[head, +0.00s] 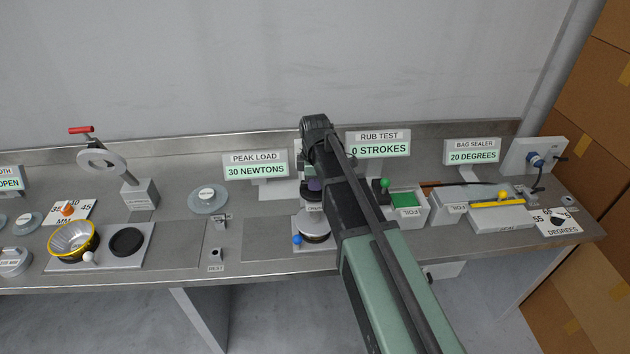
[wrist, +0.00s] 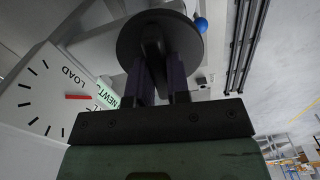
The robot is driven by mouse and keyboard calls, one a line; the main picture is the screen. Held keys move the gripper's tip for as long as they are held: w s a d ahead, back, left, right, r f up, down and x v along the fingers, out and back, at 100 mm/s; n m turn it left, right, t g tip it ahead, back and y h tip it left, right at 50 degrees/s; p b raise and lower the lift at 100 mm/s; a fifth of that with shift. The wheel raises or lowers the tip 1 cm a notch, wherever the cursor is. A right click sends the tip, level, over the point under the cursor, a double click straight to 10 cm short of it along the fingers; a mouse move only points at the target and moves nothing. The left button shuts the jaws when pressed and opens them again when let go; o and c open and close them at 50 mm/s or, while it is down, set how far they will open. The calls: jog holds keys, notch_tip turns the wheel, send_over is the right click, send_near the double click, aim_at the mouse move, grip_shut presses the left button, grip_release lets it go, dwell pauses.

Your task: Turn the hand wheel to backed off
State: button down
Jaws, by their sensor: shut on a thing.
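My gripper (wrist: 163,88) is shut on the raised bar of a dark round disc in the wrist view, which appears to be the hand wheel (wrist: 130,45). The bar sits between the two dark fingers. In the head view my gripper (head: 315,184) points down over the press (head: 313,222), and my arm hides most of the wheel and the press top. A white load dial (wrist: 40,95) with a red needle stands left of the wheel in the wrist view. The peak load sign (head: 255,166) reads 30 newtons. No marking for the wheel's backed off position is readable.
A blue ball knob (head: 297,239) sits at the press's lower left. A green-topped rub test box (head: 408,203) and the bag sealer (head: 497,210) stand to the right.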

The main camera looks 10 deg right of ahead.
jog(key=shift+n, duration=0.6)
jog(key=c, duration=1.1)
grip_release()
notch_tip(320, 180, up, 11)
jog(key=p, duration=1.1)
jog(key=shift+f, duration=0.15)
